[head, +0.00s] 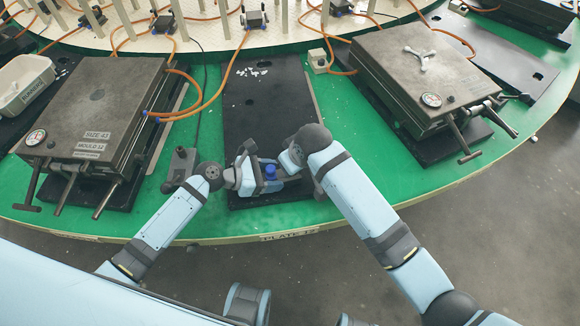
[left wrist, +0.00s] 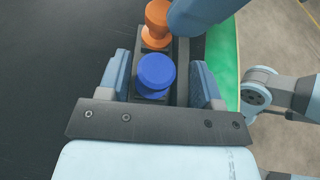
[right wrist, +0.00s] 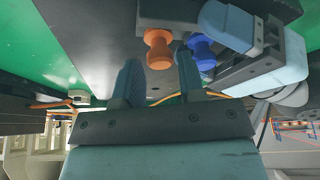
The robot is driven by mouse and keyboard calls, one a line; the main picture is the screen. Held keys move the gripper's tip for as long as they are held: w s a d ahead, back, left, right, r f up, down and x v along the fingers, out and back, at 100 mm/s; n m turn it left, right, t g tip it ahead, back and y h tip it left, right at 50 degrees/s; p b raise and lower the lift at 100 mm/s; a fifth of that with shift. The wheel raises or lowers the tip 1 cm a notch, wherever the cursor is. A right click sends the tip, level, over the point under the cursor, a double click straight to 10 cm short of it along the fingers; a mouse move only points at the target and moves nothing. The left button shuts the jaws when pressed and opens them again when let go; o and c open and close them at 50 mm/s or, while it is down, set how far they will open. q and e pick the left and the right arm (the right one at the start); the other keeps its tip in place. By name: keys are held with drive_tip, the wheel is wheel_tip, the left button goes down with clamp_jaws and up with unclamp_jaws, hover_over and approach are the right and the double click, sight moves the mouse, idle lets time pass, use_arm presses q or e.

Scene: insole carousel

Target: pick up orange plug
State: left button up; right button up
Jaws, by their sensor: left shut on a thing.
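In the left wrist view my left gripper (left wrist: 163,82) is shut on a dark grey holder (left wrist: 183,75), with one finger on each side. A blue plug (left wrist: 155,72) stands in the holder between the fingers. The orange plug (left wrist: 157,22) stands in the same holder, just beyond the blue one. My right gripper (right wrist: 158,85) is open and empty, with the orange plug (right wrist: 158,48) just past its fingertips, roughly between them. The blue plug (right wrist: 200,50) is close to one of its fingers. In the head view the blue plug (head: 270,172) shows; the orange one is hidden.
Both grippers are over a black plate (head: 262,105) on the green carousel (head: 205,130). A grey mould (head: 110,80) stands at the left and another mould (head: 410,50) at the right. Orange hoses (head: 222,80) run behind. A white box (head: 25,82) is far left.

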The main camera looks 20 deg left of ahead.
drive_tip(key=shift+x, duration=1.5)
drive_tip(key=shift+a, duration=0.1)
drive_tip(key=c, duration=0.5)
drive_tip(key=shift+r, duration=0.1)
wheel_tip(320, 180, up, 10)
use_arm(q)
drive_tip(key=o, duration=1.1)
drive_tip(key=shift+a, duration=0.1)
drive_tip(key=v, duration=1.2)
use_arm(e)
drive_tip(key=shift+c, duration=0.8)
